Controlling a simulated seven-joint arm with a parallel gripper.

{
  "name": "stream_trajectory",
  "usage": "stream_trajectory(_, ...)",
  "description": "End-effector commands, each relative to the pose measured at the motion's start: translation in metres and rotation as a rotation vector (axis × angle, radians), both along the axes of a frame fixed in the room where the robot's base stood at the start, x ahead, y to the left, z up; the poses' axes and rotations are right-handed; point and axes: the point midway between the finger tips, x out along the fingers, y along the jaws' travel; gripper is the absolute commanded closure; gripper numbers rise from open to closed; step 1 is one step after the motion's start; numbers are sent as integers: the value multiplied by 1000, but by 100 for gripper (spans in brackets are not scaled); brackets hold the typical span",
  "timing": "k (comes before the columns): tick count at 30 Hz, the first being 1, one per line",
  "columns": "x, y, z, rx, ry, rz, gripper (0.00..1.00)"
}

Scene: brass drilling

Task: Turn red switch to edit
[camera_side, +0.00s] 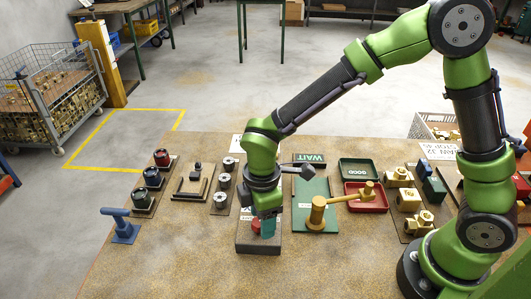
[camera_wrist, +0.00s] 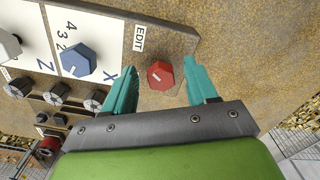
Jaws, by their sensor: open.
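The red switch (camera_wrist: 160,75) is a faceted knob with a light mark on its top, seen in the wrist view near one end of a pale panel (camera_wrist: 103,42). The EDIT label (camera_wrist: 140,37) is printed beside it. My gripper (camera_wrist: 164,62) is open, with one teal finger on each side of the red switch. A gap shows between the switch and each finger; I cannot tell whether the fingertips reach down beside it. In the side view, my gripper (camera_side: 266,228) is low over the dark grey box (camera_side: 258,246), and a bit of the red switch (camera_side: 256,225) shows beside the fingers.
A blue knob (camera_wrist: 77,60) with numbers and axis letters sits on the same panel. Bare table lies in front.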

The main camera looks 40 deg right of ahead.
Motion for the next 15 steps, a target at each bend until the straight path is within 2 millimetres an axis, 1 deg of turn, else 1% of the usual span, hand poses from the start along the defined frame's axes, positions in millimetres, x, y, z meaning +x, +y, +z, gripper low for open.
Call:
stream_trajectory(2, 1, 0, 5, 1, -4, 0, 43)
stream_trajectory(5, 1, 0, 18, 2, -6, -2, 43)
stream_trajectory(8, 1, 1, 39, 3, -7, -1, 43)
stream_trajectory(15, 1, 0, 99, 3, -8, -3, 43)
